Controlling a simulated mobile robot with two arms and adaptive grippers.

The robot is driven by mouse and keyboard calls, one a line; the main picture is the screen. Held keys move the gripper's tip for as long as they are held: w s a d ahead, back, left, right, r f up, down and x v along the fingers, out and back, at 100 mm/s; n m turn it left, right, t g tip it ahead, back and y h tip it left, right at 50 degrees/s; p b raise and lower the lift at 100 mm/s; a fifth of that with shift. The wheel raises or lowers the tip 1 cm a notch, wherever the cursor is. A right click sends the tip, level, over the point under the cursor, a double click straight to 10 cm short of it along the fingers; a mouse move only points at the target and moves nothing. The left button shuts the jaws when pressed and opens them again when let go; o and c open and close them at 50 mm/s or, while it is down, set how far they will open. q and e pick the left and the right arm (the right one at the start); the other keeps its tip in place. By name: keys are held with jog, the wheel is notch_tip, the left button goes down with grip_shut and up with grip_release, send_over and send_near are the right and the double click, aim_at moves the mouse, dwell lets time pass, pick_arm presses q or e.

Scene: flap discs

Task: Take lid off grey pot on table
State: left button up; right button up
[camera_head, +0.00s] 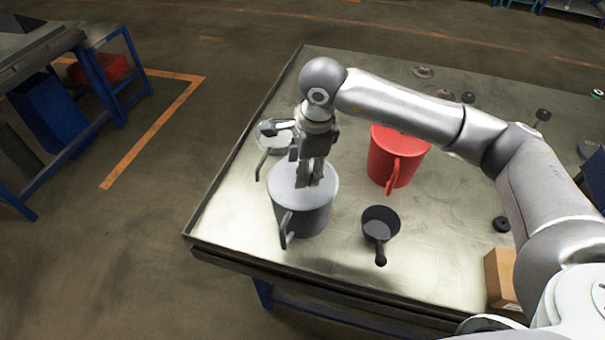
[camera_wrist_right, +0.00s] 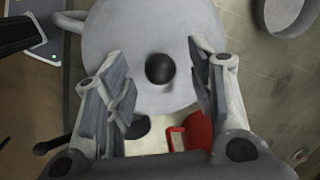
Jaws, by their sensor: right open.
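The grey pot (camera_head: 304,219) stands upright on the metal table, near its left front edge. Its light grey lid (camera_head: 281,190) is on top; the lid (camera_wrist_right: 115,40) also shows in the right wrist view with a dark round knob (camera_wrist_right: 160,68) at its middle. My right gripper (camera_head: 309,180) is right above the lid, pointing down. In the wrist view its fingers (camera_wrist_right: 163,90) are apart, one on each side of the knob in the picture, with nothing held between them. In the head view the gripper hides the knob. My left gripper is not in view.
A red pot (camera_head: 391,158) stands right of the grey pot. A dark saucepan (camera_head: 380,222) sits in front, and a grey pan (camera_head: 273,140) is behind the gripper. A cardboard box (camera_head: 500,276) is at the front right. Bare table (camera_head: 335,265) lies in front.

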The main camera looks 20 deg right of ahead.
jog(key=shift+w+f, duration=0.1)
jog(key=shift+f, duration=0.3)
jog(key=shift+c, duration=0.4)
jog(key=c, duration=1)
grip_shut()
jog(key=shift+r, duration=0.15)
